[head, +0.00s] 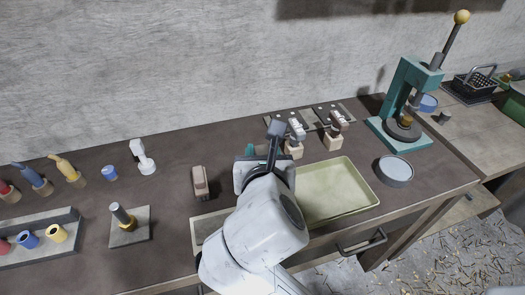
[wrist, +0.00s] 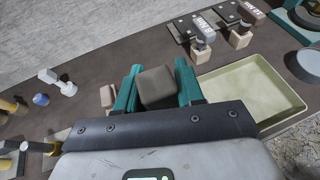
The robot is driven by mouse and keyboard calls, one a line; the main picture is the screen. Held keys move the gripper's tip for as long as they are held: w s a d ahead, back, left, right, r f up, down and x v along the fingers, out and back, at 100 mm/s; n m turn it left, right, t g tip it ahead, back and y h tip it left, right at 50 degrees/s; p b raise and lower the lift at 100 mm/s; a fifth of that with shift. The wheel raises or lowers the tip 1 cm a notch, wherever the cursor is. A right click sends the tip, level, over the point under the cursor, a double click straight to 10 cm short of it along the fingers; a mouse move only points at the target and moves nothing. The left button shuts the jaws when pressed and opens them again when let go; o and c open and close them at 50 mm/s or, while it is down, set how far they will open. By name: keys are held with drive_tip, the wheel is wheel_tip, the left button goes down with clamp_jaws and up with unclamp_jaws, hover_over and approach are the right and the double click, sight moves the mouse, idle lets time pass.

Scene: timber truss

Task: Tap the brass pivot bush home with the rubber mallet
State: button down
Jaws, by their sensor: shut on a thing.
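My gripper (head: 262,158) is near the middle of the bench in the head view, above its surface. Its teal fingers are shut on a dark grey mallet (head: 277,129), whose head stands out beyond the fingers. In the wrist view the block-like mallet head (wrist: 158,88) shows between the fingers (wrist: 160,92), and the handle is hidden. I cannot tell how deep the bush sits.
A pale green tray (head: 345,205) lies right of my gripper. A brown block (head: 200,181) and a white tool (head: 142,157) lie to the left. Labelled fixtures (head: 322,117) stand behind, and a teal press (head: 391,95) at the right. Bench between block and plate is clear.

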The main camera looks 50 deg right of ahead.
wheel_tip(320, 180, down, 4)
drive_tip(key=shift+f+b, duration=0.1)
drive_tip(key=shift+b, duration=0.5)
wheel_tip(320, 180, up, 4)
drive_tip(key=p, duration=0.5)
drive_tip(key=shift+f+p, duration=0.1)
drive_tip(key=shift+p, duration=0.25)
drive_tip(key=shift+f, duration=0.1)
drive_tip(key=shift+f+b, duration=0.55)
drive_tip(key=shift+f, duration=1.45)
drive_tip(key=shift+r, duration=0.1)
